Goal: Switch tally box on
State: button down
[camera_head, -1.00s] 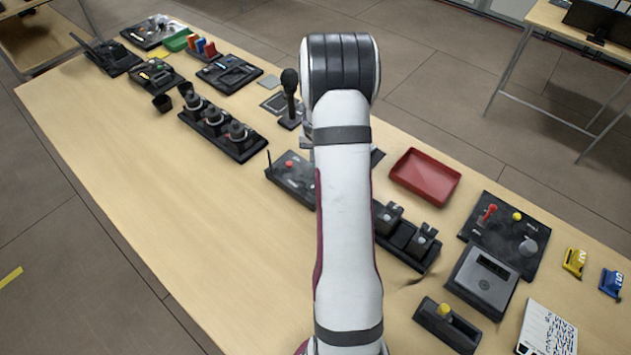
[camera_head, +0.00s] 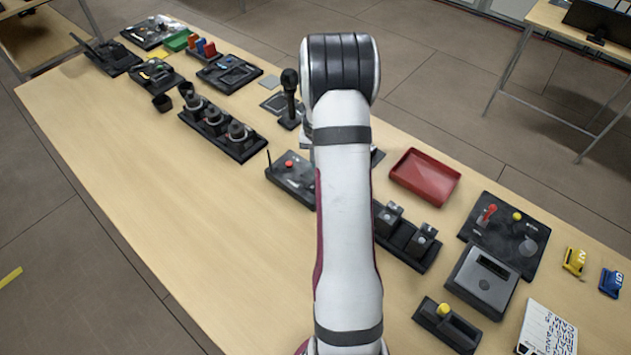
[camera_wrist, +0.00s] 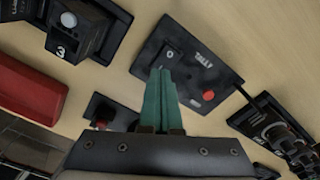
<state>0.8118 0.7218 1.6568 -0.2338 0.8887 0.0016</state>
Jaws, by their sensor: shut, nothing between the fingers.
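The tally box (camera_wrist: 196,57) is a dark flat box with the white word TALLY, a red round button or lamp (camera_wrist: 208,95) and a small white-marked spot near one corner. It also shows in the head view (camera_head: 291,178), partly hidden by my arm. My gripper (camera_wrist: 160,72) shows in the wrist view with its green fingers together and empty. The fingertips overlap the box's face beside the white mark in the picture. I cannot tell whether they touch it. In the head view my gripper is hidden behind my arm.
A red tray (camera_head: 425,177) stands right of my arm, also in the wrist view (camera_wrist: 30,90). A dock with dark units (camera_head: 408,240) and an upright black microphone (camera_head: 290,98) stand near the tally box. The table's left front (camera_head: 170,210) is bare.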

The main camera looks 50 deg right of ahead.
jog(key=shift+f, duration=0.9)
dwell(0.3)
jog(key=shift+r, duration=3.5)
jog(key=a+r+n, duration=0.2)
jog(key=a+r, duration=0.5)
jog(key=a, duration=0.6)
jog(key=s+a+r+n+y, duration=0.1)
jog(key=s+a+r, duration=0.15)
jog(key=a, duration=0.45)
jog(key=s+a+r+n, duration=0.1)
jog(key=s+a+r, duration=0.1)
jog(key=s+a, duration=0.35)
jog(key=s+a+n, duration=0.2)
jog(key=s+a, duration=0.7)
jog(key=shift+a+f+y, duration=0.3)
jog(key=shift+f+y, duration=0.1)
